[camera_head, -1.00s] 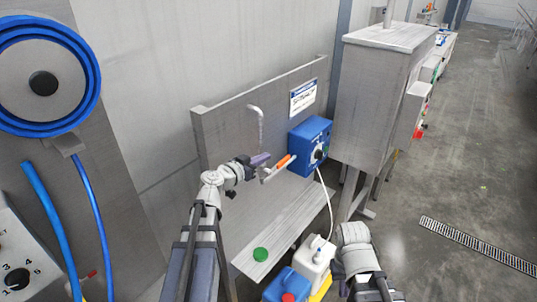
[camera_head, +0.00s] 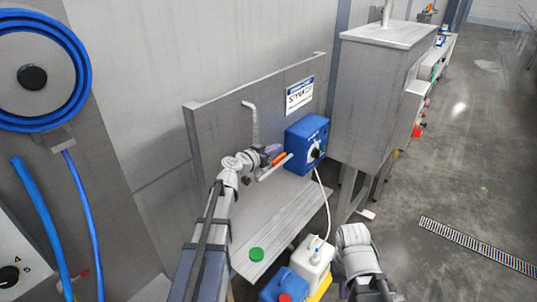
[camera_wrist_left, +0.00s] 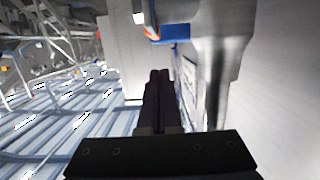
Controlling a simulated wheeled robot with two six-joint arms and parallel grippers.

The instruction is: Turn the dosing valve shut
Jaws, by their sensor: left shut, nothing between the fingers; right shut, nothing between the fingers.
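The dosing valve's orange handle (camera_head: 279,159) is below the bent grey pipe (camera_head: 253,122) at the back panel, left of the blue dosing box (camera_head: 308,139). My left gripper (camera_head: 273,150) is shut and empty, with its dark fingertips close beside the orange handle. Whether they touch cannot be told. In the left wrist view the shut fingers (camera_wrist_left: 160,82) point towards the blue box (camera_wrist_left: 174,33), and a small orange part (camera_wrist_left: 152,32) shows beyond them. My right gripper (camera_head: 346,290) is shut, low at the bottom edge and partly hidden by its arm.
A grey bench (camera_head: 285,222) lies below the valve with a green cap (camera_head: 257,254) on it. A white canister (camera_head: 312,262) and a blue one with a red cap (camera_head: 285,297) stand in front. A steel cabinet (camera_head: 375,95) is at right; the floor beyond is clear.

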